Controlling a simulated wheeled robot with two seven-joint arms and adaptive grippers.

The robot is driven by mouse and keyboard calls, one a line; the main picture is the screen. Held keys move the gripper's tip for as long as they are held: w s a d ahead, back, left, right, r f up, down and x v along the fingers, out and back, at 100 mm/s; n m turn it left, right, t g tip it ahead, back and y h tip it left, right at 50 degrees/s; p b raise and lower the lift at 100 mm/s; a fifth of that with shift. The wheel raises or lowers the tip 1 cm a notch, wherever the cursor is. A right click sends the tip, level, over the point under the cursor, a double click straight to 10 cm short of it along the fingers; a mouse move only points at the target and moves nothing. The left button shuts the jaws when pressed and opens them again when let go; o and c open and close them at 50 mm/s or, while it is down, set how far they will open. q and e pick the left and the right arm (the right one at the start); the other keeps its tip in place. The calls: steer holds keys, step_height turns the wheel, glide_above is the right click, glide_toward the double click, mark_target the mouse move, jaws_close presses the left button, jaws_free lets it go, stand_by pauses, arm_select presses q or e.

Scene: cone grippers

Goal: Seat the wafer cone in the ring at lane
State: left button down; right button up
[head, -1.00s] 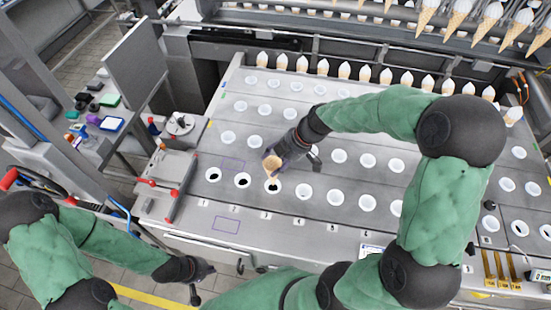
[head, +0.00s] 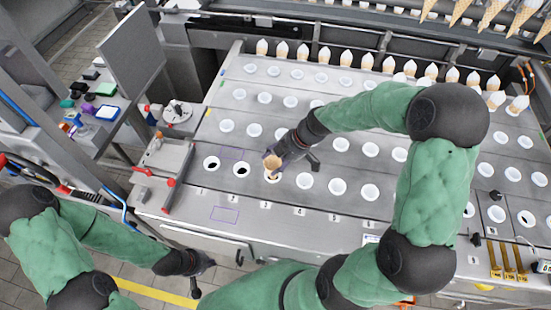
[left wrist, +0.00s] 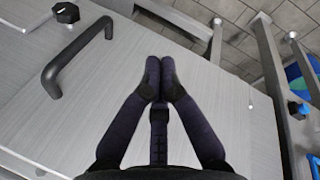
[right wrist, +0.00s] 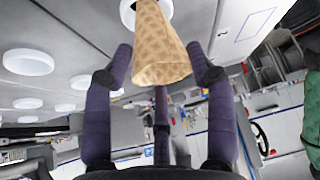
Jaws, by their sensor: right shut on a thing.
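The tan wafer cone (head: 272,161) is held in my right gripper (head: 284,157) over the front-row ring (head: 272,178) above the label 3. In the right wrist view the cone (right wrist: 160,45) is between the two fingers (right wrist: 160,68), its narrow end at a white ring (right wrist: 150,12) at the top edge. The cone hides most of the ring's hole, and I cannot tell how deep its tip is. My left gripper (head: 203,268) hangs in front of the machine, away from the rings. In the left wrist view its fingertips (left wrist: 160,68) are together and empty.
Two front rings with dark holes (head: 211,163) (head: 241,169) lie left of the cone. More white rings fill the steel deck. Filled cones (head: 302,54) stand along the back. A handle (left wrist: 75,60) on the machine front is near my left gripper.

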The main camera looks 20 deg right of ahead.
steer(key=shift+f+b, duration=1.4)
steer(key=o, duration=0.8)
steer(key=v, duration=1.2)
steer(key=shift+a+f, duration=0.1)
